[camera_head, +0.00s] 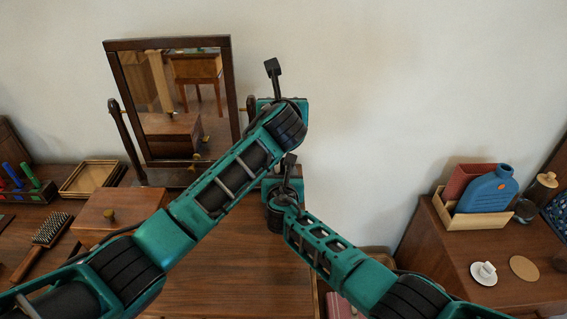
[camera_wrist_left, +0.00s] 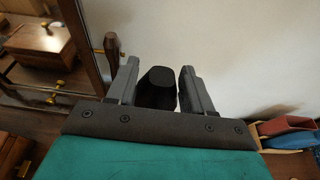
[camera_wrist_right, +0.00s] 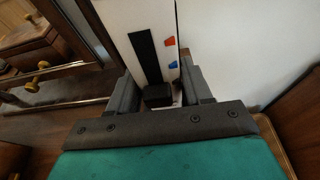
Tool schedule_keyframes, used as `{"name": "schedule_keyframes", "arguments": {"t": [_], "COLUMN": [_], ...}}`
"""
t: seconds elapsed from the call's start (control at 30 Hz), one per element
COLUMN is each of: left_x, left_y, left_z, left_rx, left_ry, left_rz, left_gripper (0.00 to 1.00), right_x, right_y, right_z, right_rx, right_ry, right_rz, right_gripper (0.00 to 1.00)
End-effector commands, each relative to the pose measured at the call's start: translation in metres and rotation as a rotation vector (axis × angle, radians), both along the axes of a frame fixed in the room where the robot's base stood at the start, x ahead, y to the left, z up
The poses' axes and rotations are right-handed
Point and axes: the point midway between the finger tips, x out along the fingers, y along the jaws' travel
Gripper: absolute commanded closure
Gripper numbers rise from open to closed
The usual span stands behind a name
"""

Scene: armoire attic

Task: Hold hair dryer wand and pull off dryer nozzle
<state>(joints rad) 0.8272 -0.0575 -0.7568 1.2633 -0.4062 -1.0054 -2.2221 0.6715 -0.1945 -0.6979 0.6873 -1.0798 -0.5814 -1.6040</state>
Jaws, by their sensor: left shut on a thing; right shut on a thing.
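My left gripper (camera_head: 272,68) is the higher one, in front of the wall beside the mirror. In the left wrist view its fingers (camera_wrist_left: 155,88) are shut on a black blocky piece (camera_wrist_left: 157,90), which looks like the dryer nozzle. My right gripper (camera_head: 289,159) is lower, close beneath the left forearm. In the right wrist view its fingers (camera_wrist_right: 160,92) are shut on the white hair dryer wand (camera_wrist_right: 164,18), which has a black strip and red and blue buttons. I cannot tell whether nozzle and wand are joined.
A framed mirror (camera_head: 222,110) stands just left of the grippers on a wooden dresser (camera_head: 245,280). A small wooden box (camera_head: 120,207) and a hairbrush (camera_head: 45,238) lie left. The wall right of the grippers is clear.

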Motion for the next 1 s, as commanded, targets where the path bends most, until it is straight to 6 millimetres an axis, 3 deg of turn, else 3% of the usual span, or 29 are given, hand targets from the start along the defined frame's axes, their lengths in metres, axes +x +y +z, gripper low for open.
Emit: {"name": "schedule_keyframes", "arguments": {"t": [0.17, 0.2, 0.47, 0.77, 1.0], "left_x": [0.0, 0.0, 0.0, 0.0, 0.0], "left_y": [0.0, 0.0, 0.0, 0.0, 0.0], "left_z": [0.0, 0.0, 0.0, 0.0, 0.0], "left_rx": [0.001, 0.0, 0.0, 0.0, 0.0], "left_ry": [0.0, 0.0, 0.0, 0.0, 0.0], "left_rz": [0.0, 0.0, -0.001, -0.001, -0.001], "left_gripper": [0.73, 0.73, 0.73, 0.73, 0.73], "right_x": [0.0, 0.0, 0.0, -0.001, -0.012], "right_y": [0.0, 0.0, 0.0, 0.0, 0.001], "right_z": [0.0, 0.0, 0.0, 0.0, 0.003], "right_rx": [0.0, 0.0, 0.0, 0.0, 0.003], "right_ry": [-0.001, -0.001, 0.0, 0.0, -0.001], "right_rz": [0.0, 0.0, 0.0, 0.0, 0.0], "right_gripper": [0.77, 0.47, 0.22, 0.21, 0.21]}}
